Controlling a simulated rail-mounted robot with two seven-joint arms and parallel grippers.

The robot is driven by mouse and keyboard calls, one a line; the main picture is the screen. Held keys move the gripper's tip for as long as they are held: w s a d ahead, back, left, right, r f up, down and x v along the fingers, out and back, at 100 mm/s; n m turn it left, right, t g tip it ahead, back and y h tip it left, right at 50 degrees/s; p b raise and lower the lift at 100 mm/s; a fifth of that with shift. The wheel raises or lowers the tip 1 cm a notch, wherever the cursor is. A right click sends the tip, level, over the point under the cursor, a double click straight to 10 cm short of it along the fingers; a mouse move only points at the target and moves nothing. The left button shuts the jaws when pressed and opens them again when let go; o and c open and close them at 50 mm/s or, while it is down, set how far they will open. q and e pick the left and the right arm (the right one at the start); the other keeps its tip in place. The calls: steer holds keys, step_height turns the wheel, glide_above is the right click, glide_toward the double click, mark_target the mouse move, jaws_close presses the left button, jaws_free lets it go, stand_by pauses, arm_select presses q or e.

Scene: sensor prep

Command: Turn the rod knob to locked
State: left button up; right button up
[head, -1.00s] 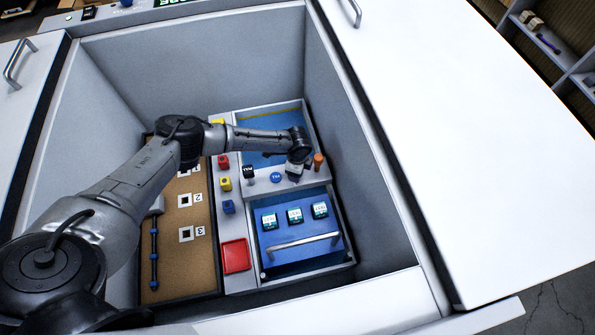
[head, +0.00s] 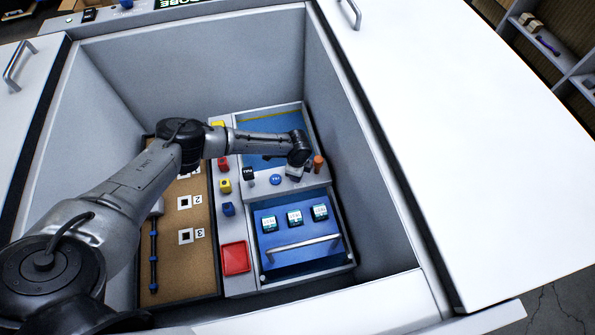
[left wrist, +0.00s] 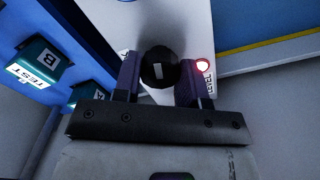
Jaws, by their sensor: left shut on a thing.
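In the left wrist view a round black knob (left wrist: 158,72) with a white mark sits between the fingers of my left gripper (left wrist: 158,82), which is shut on it. The knob is on a light grey panel (left wrist: 175,22). A lamp glowing red (left wrist: 203,66) is beside the right finger, with a small, partly covered label below it. In the head view my left gripper (head: 297,171) reaches down to the grey panel strip, left of an orange-brown cylinder (head: 318,163). There the gripper hides the knob. My right gripper is not in view.
A blue button (head: 275,179) and a black-topped part (head: 249,174) stand left of the gripper. Below is a blue drawer (head: 290,255) with a bar handle and several labelled blocks. A red tray (head: 235,257) is at lower left. High bin walls (head: 345,130) surround everything.

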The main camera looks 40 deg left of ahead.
arm_select(q)
steer(key=n+p, duration=0.2)
steer(key=shift+r+p, duration=0.2)
steer(key=shift+p, duration=0.2)
steer(key=shift+f+n, duration=0.15)
steer(key=shift+n, duration=0.35)
steer(key=o, duration=0.9)
steer(key=shift+r+p, duration=3.05)
steer(key=shift+r, duration=3.85)
